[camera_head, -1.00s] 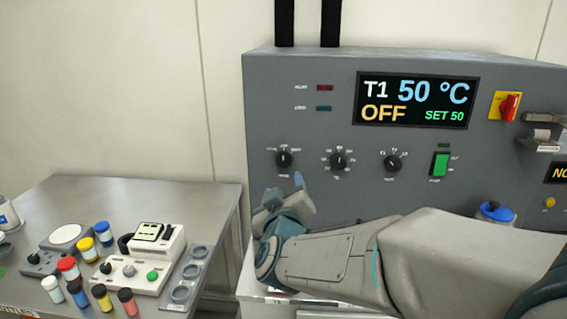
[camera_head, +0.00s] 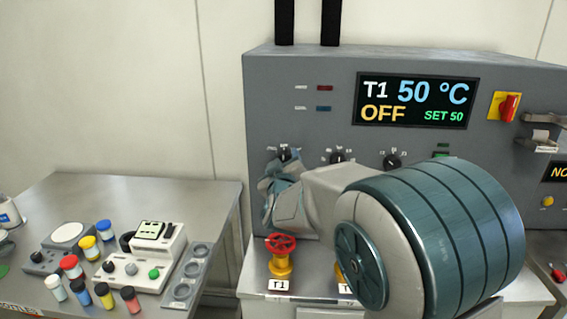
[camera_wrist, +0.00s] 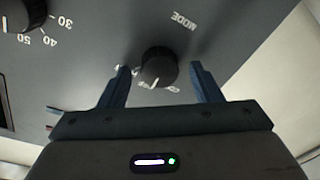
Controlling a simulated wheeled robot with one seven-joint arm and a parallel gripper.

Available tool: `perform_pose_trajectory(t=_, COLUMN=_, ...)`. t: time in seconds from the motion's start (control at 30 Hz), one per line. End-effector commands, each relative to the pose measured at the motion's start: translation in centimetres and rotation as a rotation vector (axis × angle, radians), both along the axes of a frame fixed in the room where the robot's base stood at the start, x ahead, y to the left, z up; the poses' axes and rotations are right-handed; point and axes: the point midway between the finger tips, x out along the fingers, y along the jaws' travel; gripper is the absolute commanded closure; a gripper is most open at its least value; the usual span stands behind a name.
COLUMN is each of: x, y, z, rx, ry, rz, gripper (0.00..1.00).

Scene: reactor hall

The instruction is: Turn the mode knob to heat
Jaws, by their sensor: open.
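The mode knob (camera_head: 284,153) is a black round knob at the left of the grey panel (camera_head: 258,110), its lower part hidden behind my gripper (camera_head: 279,172). In the wrist view the mode knob (camera_wrist: 158,66) sits under an upside-down "MODE" label, with a white pointer mark towards the picture's bottom. My gripper (camera_wrist: 160,71) is open, one dark blue finger on each side of the knob, with visible gaps. The small position labels are partly hidden and unreadable. The display (camera_head: 416,101) reads T1, 50 °C, OFF, SET 50.
A temperature knob (camera_wrist: 20,12) with a scale lies beside the mode knob; a third knob (camera_head: 391,160) is further right. A red valve (camera_head: 281,246) labelled T1 stands below my arm. A side table (camera_head: 140,190) with several vials is at left.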

Motion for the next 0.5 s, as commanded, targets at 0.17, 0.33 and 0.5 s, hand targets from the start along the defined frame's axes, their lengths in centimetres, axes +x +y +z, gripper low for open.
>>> perform_pose_trajectory(t=0.17, x=-0.02, y=-0.02, z=0.0, rx=0.0, ry=0.0, rz=0.0, gripper=0.47)
perform_pose_trajectory(t=0.33, x=-0.03, y=-0.02, z=0.0, rx=0.001, ry=0.0, rz=0.0, gripper=0.86)
perform_pose_trajectory(t=0.5, x=-0.04, y=-0.02, z=-0.06, rx=0.005, ry=0.0, rz=0.0, gripper=0.86)
